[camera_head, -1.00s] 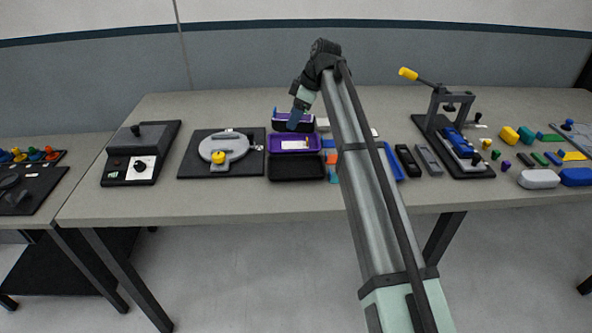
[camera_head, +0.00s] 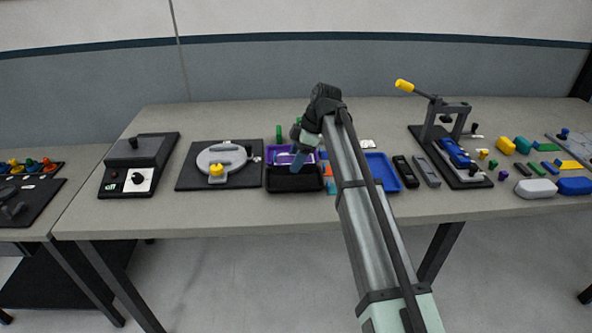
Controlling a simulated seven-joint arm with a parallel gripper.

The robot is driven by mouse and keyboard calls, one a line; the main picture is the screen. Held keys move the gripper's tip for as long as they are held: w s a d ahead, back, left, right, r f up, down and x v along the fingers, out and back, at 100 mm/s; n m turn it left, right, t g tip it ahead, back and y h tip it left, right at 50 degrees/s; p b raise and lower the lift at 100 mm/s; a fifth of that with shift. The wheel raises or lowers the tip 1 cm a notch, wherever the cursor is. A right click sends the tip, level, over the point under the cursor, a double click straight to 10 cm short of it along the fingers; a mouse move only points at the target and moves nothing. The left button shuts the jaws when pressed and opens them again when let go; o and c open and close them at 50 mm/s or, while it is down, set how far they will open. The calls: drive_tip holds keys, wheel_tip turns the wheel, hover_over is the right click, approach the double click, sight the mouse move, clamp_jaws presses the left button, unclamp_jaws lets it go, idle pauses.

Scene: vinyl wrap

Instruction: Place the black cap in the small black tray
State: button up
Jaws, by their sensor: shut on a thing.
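The small black tray (camera_head: 285,184) sits near the front of the table, just in front of a purple tray (camera_head: 270,151). My gripper (camera_head: 297,164) points down at the right part of the black tray, near its back edge. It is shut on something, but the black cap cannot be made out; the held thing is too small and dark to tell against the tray. The inside of the black tray is dark, and its right part is partly covered by my gripper.
A blue tray (camera_head: 405,172) lies to the right, partly behind my arm. A round grey fixture on a black plate (camera_head: 190,177) stands to the left. A press with a yellow handle (camera_head: 404,86) stands further right. A green post (camera_head: 279,133) rises behind the purple tray.

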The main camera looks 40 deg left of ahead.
drive_tip(key=shift+f, duration=2.15)
drive_tip(key=shift+f, duration=0.1)
drive_tip(key=o, duration=0.8)
drive_tip(key=v, duration=1.2)
